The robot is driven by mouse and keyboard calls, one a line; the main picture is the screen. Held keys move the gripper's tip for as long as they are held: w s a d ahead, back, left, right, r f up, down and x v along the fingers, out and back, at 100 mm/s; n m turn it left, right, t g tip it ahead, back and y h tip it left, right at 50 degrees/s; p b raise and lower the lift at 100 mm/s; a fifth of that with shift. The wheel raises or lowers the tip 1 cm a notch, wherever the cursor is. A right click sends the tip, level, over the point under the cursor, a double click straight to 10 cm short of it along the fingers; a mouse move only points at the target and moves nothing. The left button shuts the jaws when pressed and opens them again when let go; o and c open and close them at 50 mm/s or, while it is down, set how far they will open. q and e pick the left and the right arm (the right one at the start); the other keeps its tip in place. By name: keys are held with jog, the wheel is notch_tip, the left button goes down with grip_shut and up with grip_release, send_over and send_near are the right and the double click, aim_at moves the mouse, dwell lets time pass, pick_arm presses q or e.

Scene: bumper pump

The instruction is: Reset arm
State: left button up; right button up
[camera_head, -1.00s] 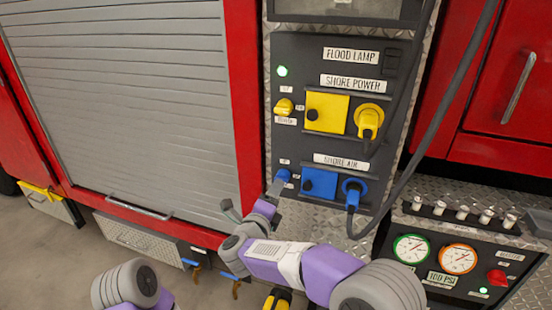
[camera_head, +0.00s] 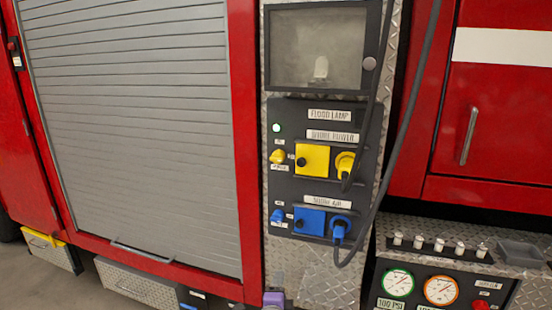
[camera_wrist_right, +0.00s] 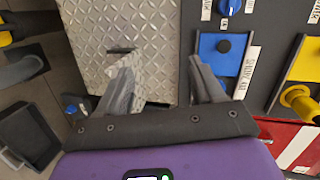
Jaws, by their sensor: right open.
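My right gripper (camera_wrist_right: 162,66) is open and empty in the right wrist view, its two grey fingers spread in front of bare diamond plate (camera_wrist_right: 125,35). In the head view only a small purple part of my arm shows at the bottom edge, below the control panel (camera_head: 285,175). The blue shore air plate (camera_head: 309,221) and its blue plug (camera_head: 339,230) are on the panel. A small blue knob (camera_head: 278,216) sits to their left. The blue plate also shows in the wrist view (camera_wrist_right: 225,68), beyond the right finger and apart from it. My left gripper is out of view.
The yellow shore power plate (camera_head: 312,159) and yellow plug (camera_head: 345,162) sit above the blue ones. A dark hose (camera_head: 402,130) hangs along the panel's right side. A gauge box (camera_head: 440,292) juts out at lower right. A grey shutter (camera_head: 135,130) fills the left.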

jog(key=s+d+f+n+g+y+p, duration=0.1)
jog(key=s+d+f+n+g, duration=0.2)
jog(key=f, duration=0.4)
jog(key=s+d+f+n+g+y+p, duration=0.1)
jog(key=s+d+f+n+g+y, duration=0.1)
jog(key=s+f+n, duration=0.3)
jog(key=s+d+f+n+g+y+p, duration=0.15)
jog(key=s+f, duration=0.25)
jog(key=f, duration=0.4)
jog(key=s+d+f+n+g+y+p, duration=0.1)
jog(key=s+f+n+g, duration=0.2)
jog(key=s, duration=0.8)
jog(key=s+d+f+n+g+y+p, duration=0.1)
jog(key=s+f+n+g, duration=0.2)
jog(key=s, duration=0.9)
jog(key=shift+s+f+g+p, duration=0.15)
jog(key=shift+f+g+p, duration=0.15)
jog(key=shift+g, duration=0.85)
